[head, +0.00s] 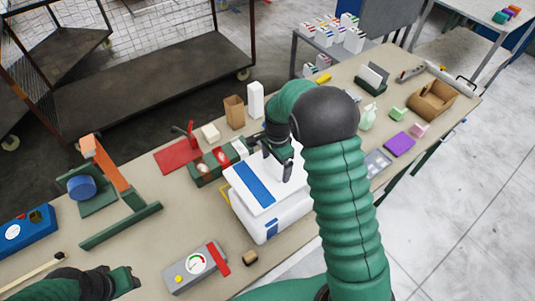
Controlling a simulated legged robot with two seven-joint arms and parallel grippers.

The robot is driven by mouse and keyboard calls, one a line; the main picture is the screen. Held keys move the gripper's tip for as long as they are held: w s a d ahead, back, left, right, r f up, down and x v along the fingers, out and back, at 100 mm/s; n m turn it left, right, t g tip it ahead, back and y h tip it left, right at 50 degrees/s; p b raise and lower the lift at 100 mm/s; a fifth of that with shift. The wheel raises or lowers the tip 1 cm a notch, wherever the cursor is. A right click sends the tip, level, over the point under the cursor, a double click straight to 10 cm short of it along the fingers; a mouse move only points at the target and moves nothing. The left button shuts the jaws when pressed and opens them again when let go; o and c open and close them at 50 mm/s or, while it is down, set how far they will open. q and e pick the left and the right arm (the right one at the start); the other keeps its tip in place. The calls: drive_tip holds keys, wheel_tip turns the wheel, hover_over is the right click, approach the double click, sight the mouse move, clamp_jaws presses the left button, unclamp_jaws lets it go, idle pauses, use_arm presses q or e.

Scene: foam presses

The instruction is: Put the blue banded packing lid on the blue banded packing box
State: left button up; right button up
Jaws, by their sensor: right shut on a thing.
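The white packing lid with a blue band (254,183) lies level over the white packing box (290,218), whose blue band (272,230) shows on its near side. The lid covers the box's top; I cannot tell whether it rests on the rim or hangs just above it. My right gripper (279,168) points down at the lid's middle and is shut on the lid; its grip point is partly hidden by the fingers. My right arm hides the area right of the box. My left gripper (128,281) is low at the left, away from both, its jaws unclear.
A gauge box with a red lever (196,266) and a small brown block (250,257) lie in front. A green tray (207,172) stands close behind the box. An orange and green press (112,165) is at left. A purple block (399,144) is right of my arm.

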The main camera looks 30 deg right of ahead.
sight(281, 174)
drive_tip(key=shift+s+d+b, duration=0.1)
drive_tip(key=shift+s+b, duration=0.35)
drive_tip(key=shift+s, duration=0.75)
drive_tip(key=shift+s+a+f+b, duration=0.2)
drive_tip(key=shift+s+f+b, duration=0.25)
drive_tip(key=shift+f+b, duration=0.25)
drive_tip(key=f, duration=0.1)
drive_tip(key=w+f+b, duration=0.2)
drive_tip(key=f, duration=0.1)
drive_tip(key=shift+w+a+f, duration=0.1)
drive_tip(key=shift+w+a, duration=0.05)
drive_tip(key=shift+a, duration=0.05)
drive_tip(key=shift+s+d+f+b, duration=0.15)
drive_tip(key=shift+s+f+b, duration=0.25)
drive_tip(key=shift+f+b, duration=0.2)
drive_tip(key=shift+f, duration=0.5)
drive_tip(key=o, duration=1)
drive_tip(key=shift+w, duration=0.15)
use_arm(q)
wheel_tip(281, 174, down, 6)
drive_tip(key=s, duration=0.2)
drive_tip(key=shift+s+r, duration=0.2)
drive_tip(key=shift+r, duration=0.05)
use_arm(e)
drive_tip(key=shift+o, duration=0.4)
drive_tip(key=shift+r, duration=0.1)
use_arm(q)
drive_tip(key=shift+s+a, duration=0.1)
use_arm(e)
drive_tip(key=shift+s, duration=0.25)
